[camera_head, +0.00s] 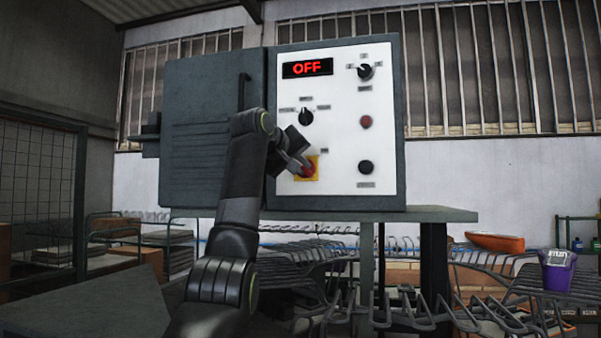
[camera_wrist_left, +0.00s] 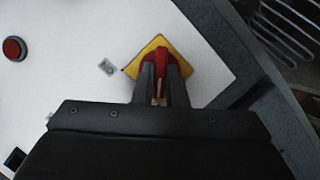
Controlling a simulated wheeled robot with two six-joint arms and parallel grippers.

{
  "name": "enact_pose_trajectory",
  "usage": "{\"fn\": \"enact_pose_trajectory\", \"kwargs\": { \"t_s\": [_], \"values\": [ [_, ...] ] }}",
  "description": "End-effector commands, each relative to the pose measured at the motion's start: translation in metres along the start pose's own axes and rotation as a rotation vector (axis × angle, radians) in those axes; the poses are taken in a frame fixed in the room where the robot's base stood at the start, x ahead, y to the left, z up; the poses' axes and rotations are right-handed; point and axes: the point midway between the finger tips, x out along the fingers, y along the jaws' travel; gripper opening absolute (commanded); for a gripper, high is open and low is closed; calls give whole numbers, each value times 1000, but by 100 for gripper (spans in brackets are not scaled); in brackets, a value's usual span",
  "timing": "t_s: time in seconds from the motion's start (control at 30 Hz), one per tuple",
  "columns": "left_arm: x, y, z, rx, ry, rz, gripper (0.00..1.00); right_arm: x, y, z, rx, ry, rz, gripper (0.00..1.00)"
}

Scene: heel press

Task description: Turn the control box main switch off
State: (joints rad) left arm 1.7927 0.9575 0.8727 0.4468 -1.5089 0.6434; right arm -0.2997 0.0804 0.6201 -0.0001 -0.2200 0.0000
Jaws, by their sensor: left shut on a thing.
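The control box (camera_head: 400,120) has a white front panel (camera_head: 335,110), and its display (camera_head: 307,68) reads OFF in red. The main switch (camera_head: 308,170) is a red handle on a yellow plate at the panel's lower left. My left gripper (camera_head: 298,164) is at the switch, shut on the red handle. In the left wrist view the left gripper (camera_wrist_left: 161,85) has its two fingers on either side of the red main switch (camera_wrist_left: 161,60), over the yellow plate (camera_wrist_left: 185,66). The fingers hide part of the handle. My right gripper is not in view.
The panel also carries a black selector (camera_head: 306,117), another knob (camera_head: 366,71), a red button (camera_head: 366,122) and a black button (camera_head: 366,167). The grey cabinet door (camera_head: 205,130) is to the left. A purple cup (camera_head: 557,270) and an orange object (camera_head: 495,242) are at the right.

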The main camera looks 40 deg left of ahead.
Motion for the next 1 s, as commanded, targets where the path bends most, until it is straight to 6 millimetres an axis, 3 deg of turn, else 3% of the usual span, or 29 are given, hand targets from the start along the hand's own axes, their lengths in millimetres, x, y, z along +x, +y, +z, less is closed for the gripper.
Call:
{"fn": "enact_pose_trajectory", "kwargs": {
  "t_s": [0.73,0.77,0.9,1.0],
  "values": [
    [0,-1,-1,-77,2,31,0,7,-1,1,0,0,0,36],
    [0,-1,-1,-77,2,31,16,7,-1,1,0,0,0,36],
    [0,-1,-1,-76,1,31,34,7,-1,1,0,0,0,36],
    [0,-1,-1,-75,1,31,34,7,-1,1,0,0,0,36]
  ]
}}
